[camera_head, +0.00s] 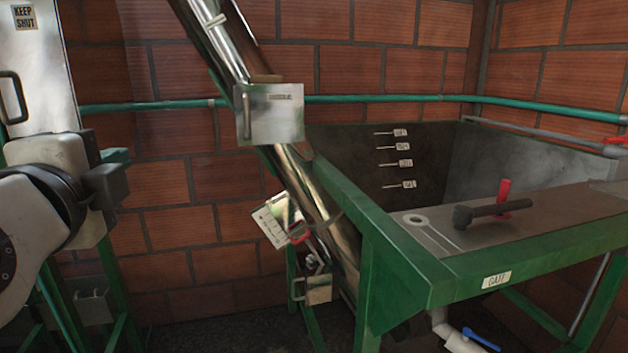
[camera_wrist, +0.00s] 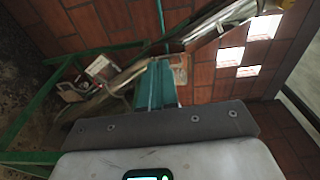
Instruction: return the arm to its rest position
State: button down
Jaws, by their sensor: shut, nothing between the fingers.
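My arm stands at the left edge of the body view, its white links and dark joint partly cut off by the frame. My gripper (camera_wrist: 155,86) shows in the wrist view as two teal fingers close together beyond a dark bar, with nothing between them. In the body view, a dark block and a teal piece at the arm's end look like the gripper (camera_head: 117,156). It is left of the slanted metal tube (camera_head: 312,196) and apart from it. The tube also shows in the wrist view (camera_wrist: 120,80), behind the fingers.
A green-framed tank (camera_head: 400,262) stands at right, with a dark-handled lever (camera_head: 490,209) on its top plate. A metal box (camera_head: 270,114) sits on the tube; a tilted white plate (camera_head: 270,222) hangs below. A green pipe (camera_head: 385,99) runs along the brick wall. A "KEEP SHUT" panel (camera_head: 45,75) is behind my arm.

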jog(key=w+d+f+n+g+h+p, duration=0.1)
jog(key=w+d+f+n+g+h, duration=0.15)
jog(key=d+f, duration=0.6)
jog(key=w+d+f+n+g+h+p, duration=0.15)
jog(key=w+d+f, duration=0.25)
jog(key=d+f, duration=0.5)
jog(key=s+d+f+n+g+p, duration=0.1)
jog(key=s+d+f+n+g, duration=0.1)
jog(key=d+f, duration=0.6)
jog(key=s+d+f+n+g+p, duration=0.2)
jog(key=s+d+f, duration=0.1)
jog(key=d+f, duration=0.5)
jog(key=s+d+f+n+g+p, duration=0.1)
jog(key=s+d+f+n+g, duration=0.15)
jog(key=s+d+f, duration=0.4)
jog(key=s+d+f+n+g+p, duration=0.1)
jog(key=s+d+f+n+g, duration=0.15)
jog(key=s+d, duration=0.6)
jog(key=s+f+n+g+p, duration=0.1)
jog(key=s+f, duration=0.1)
jog(key=s, duration=0.6)
jog(key=s+d+f+n+g+p, duration=0.1)
jog(key=s+f+g, duration=0.1)
jog(key=s, duration=0.6)
jog(key=shift+d+g+y, duration=0.3)
jog(key=shift+y, duration=0.1)
jog(key=shift+f, duration=0.1)
